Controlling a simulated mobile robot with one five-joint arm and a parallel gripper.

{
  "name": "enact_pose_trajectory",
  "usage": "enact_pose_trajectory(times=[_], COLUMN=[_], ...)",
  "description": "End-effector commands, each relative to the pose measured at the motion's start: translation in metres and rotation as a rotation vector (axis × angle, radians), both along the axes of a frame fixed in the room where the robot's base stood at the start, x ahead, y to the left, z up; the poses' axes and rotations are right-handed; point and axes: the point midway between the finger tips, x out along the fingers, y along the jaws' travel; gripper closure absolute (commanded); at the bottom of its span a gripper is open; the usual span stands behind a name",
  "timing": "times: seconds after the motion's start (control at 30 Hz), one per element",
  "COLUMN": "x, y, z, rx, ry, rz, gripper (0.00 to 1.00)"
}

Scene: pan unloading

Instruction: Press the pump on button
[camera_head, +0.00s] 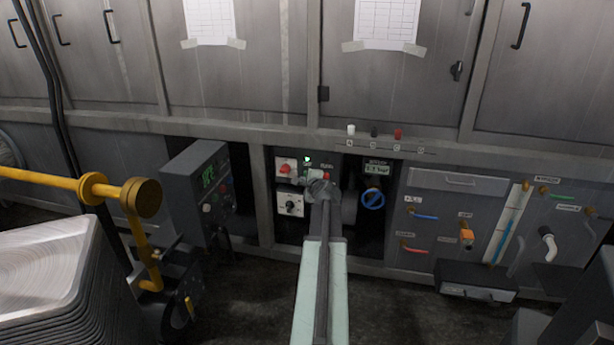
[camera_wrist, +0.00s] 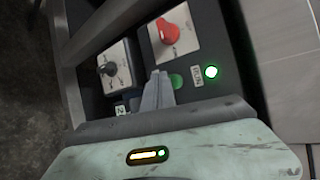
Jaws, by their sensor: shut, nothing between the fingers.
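My gripper (camera_head: 320,183) is at the control panel under the cabinets, its fingers closed together with nothing between them. In the wrist view the closed fingertips (camera_wrist: 160,78) are just left of a round green button (camera_wrist: 176,81), partly in front of it. I cannot tell whether they touch it. A small green lamp (camera_wrist: 211,72) glows to the right of the button, and it also shows in the head view (camera_head: 307,159). In the head view my arm and gripper hide the button.
A red rotary switch (camera_wrist: 168,32) on a white plate and a black rotary knob (camera_wrist: 110,68) sit close by. A blue handwheel (camera_head: 372,199) is to the right below a small display (camera_head: 377,168). A grey control box (camera_head: 200,192) stands left; stacked pans (camera_head: 48,270) are lower left.

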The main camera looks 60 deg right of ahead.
Motion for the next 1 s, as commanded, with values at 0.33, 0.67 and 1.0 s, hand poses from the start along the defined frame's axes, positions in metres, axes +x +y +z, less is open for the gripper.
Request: enact_pose_trajectory(times=[0.33, 0.67, 1.0], x=[-0.008, -0.016, -0.015], y=[0.023, 0.049, 0.047], z=[0.0, 0.0, 0.0], rx=[0.0, 0.001, 0.001], ry=[0.0, -0.001, -0.001], rz=[0.0, 0.0, 0.0], gripper=[1.0, 1.0, 1.0])
